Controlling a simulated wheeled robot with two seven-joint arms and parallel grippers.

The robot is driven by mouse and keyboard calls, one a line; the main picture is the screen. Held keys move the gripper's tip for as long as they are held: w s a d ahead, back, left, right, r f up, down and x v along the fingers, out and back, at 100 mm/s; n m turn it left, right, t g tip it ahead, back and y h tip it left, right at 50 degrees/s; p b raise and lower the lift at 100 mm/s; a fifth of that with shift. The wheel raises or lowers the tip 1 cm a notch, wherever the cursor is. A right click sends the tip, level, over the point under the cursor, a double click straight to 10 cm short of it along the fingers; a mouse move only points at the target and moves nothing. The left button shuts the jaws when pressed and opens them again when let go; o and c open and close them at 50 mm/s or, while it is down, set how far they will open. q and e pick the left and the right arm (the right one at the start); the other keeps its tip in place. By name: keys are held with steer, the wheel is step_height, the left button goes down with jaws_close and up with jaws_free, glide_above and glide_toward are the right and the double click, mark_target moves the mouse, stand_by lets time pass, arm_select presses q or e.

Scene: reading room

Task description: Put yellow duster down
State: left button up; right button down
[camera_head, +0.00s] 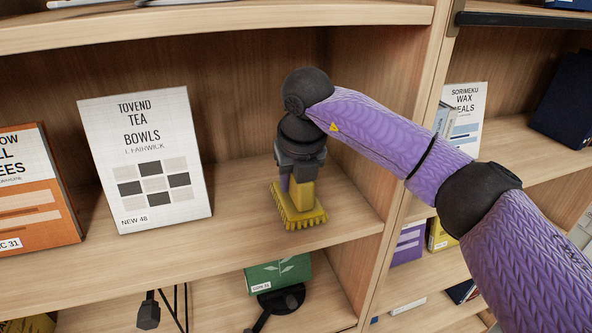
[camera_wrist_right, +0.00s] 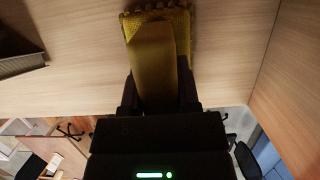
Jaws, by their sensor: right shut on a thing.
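The yellow duster (camera_head: 299,212) is upright at the right end of the middle shelf (camera_head: 240,222), its fringed base at or just above the board; I cannot tell if it touches. My right gripper (camera_head: 299,178) is shut on the duster's block-like handle from above. In the right wrist view the duster (camera_wrist_right: 157,50) stands between the two dark fingers (camera_wrist_right: 160,95), with its base against the wood surface beyond. My left gripper is not in view.
A white "Tea Bowls" book (camera_head: 146,160) stands left of the duster, with bare shelf between them. An orange book (camera_head: 38,190) stands farther left. The shelf's right side panel (camera_head: 375,130) is close to my arm. A green book (camera_head: 277,275) is on the shelf below.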

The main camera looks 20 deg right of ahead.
steer(key=shift+f, duration=0.1)
steer(key=shift+c, duration=1.6)
jaws_free()
